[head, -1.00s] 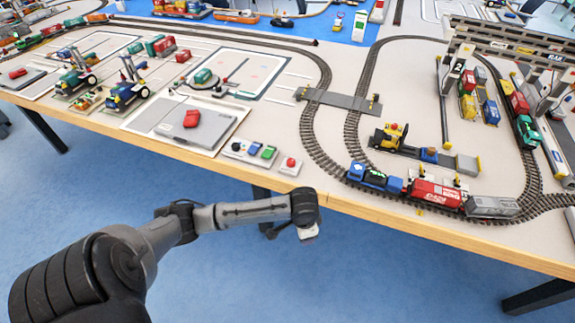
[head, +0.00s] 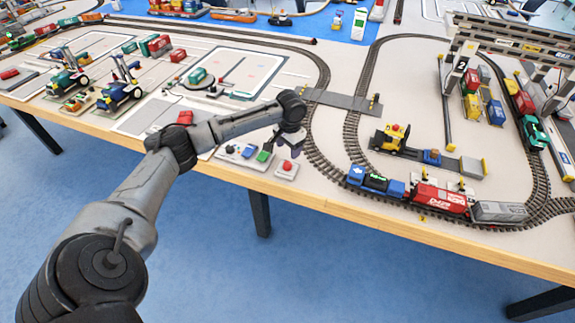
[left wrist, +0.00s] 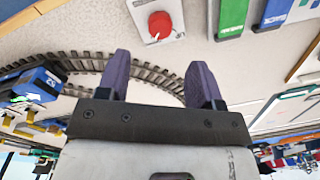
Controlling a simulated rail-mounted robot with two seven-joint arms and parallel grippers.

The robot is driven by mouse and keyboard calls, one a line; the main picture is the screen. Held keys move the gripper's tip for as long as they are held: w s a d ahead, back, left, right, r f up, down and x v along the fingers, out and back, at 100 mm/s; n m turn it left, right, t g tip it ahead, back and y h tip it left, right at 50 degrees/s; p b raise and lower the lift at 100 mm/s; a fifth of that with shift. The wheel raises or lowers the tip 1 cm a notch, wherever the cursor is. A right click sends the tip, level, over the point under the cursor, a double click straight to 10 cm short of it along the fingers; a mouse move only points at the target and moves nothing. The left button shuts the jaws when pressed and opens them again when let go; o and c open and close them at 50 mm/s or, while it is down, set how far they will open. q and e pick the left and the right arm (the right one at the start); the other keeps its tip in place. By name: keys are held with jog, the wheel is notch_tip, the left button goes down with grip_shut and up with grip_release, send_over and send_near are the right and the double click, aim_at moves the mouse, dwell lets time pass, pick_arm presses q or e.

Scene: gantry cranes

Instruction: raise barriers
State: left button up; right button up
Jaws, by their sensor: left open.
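My left gripper (head: 288,141) is over the table's front edge, above a row of controls. In the left wrist view its two dark fingers (left wrist: 158,78) are apart with nothing between them. A red button on a white plate (head: 287,167) lies just below it and also shows in the left wrist view (left wrist: 159,25). Beside it are a green control (head: 263,156) and a blue control (head: 248,152). A grey level crossing (head: 338,98) spans the track behind, with small yellow-and-black posts (head: 375,101); the barrier arms are too small to make out. My right gripper is not in view.
A blue, red and grey train (head: 440,199) stands on the front track at the right. A yellow vehicle (head: 392,137) stands inside the loop. Gantry cranes (head: 470,60) rise at the right, and blue-wheeled vehicles (head: 121,92) stand at the left.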

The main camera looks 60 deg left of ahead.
aim_at(287, 164)
pick_arm(q)
jog(key=f+b, duration=0.1)
jog(key=f, duration=0.6)
jog(key=shift+a+b, duration=0.2)
jog(key=shift+b, duration=0.2)
jog(key=shift+f, duration=0.6)
